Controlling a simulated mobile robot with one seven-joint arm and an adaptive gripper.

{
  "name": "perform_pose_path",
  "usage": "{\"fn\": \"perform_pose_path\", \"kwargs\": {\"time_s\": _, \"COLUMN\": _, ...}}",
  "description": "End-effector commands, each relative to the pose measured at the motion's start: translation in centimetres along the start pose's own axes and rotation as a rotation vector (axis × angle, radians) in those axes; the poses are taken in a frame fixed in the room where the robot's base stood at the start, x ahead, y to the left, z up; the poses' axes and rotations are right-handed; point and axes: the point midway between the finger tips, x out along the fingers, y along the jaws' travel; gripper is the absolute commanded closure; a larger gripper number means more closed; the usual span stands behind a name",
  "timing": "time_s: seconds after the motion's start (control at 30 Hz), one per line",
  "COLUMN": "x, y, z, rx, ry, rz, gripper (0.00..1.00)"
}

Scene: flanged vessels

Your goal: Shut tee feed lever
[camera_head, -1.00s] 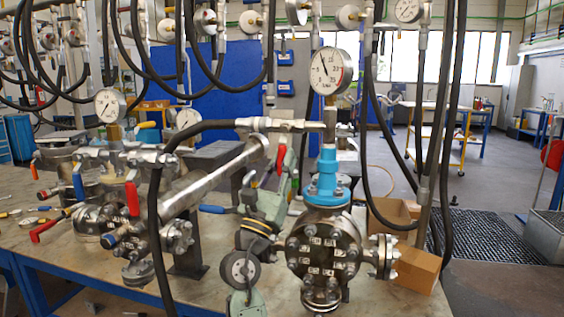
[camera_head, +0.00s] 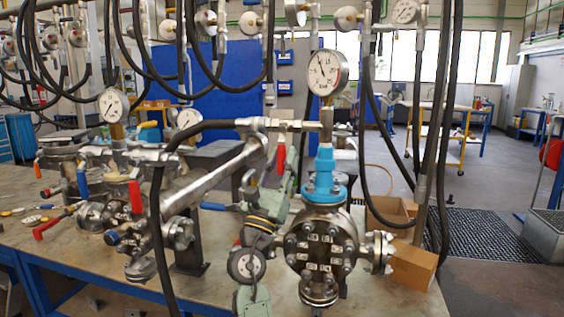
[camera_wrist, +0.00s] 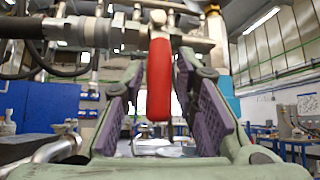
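The red tee feed lever (camera_head: 281,157) hangs down from the metal tee fitting (camera_head: 285,125), below the pressure gauge (camera_head: 327,72). In the wrist view the red lever (camera_wrist: 160,80) stands upright in the picture, between the two purple finger pads. My gripper (camera_wrist: 165,95) is open, with a visible gap on each side of the lever. In the head view my green gripper (camera_head: 285,180) reaches up from below to the lever, just left of the blue collar (camera_head: 325,175). The fingertips are partly hard to make out there.
The flanged vessel (camera_head: 322,248) stands close to the right of my arm. A slanted metal pipe (camera_head: 210,178) and another red lever (camera_head: 135,197) are to the left. Black hoses hang around. Cardboard boxes (camera_head: 412,265) sit at the right.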

Motion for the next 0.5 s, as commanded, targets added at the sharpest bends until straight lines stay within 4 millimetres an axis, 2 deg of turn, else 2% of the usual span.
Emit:
{"fn": "perform_pose_path", "kwargs": {"time_s": 0.1, "x": -0.01, "y": -0.01, "z": -0.02, "rx": 0.001, "ry": 0.001, "rz": 0.0, "gripper": 0.63}}
{"fn": "perform_pose_path", "kwargs": {"time_s": 0.37, "x": -0.04, "y": -0.02, "z": -0.05, "rx": 0.002, "ry": 0.001, "rz": -0.001, "gripper": 0.63}}
{"fn": "perform_pose_path", "kwargs": {"time_s": 0.5, "x": -0.86, "y": 0.02, "z": -0.12, "rx": 0.003, "ry": 0.002, "rz": 0.0, "gripper": 0.63}}
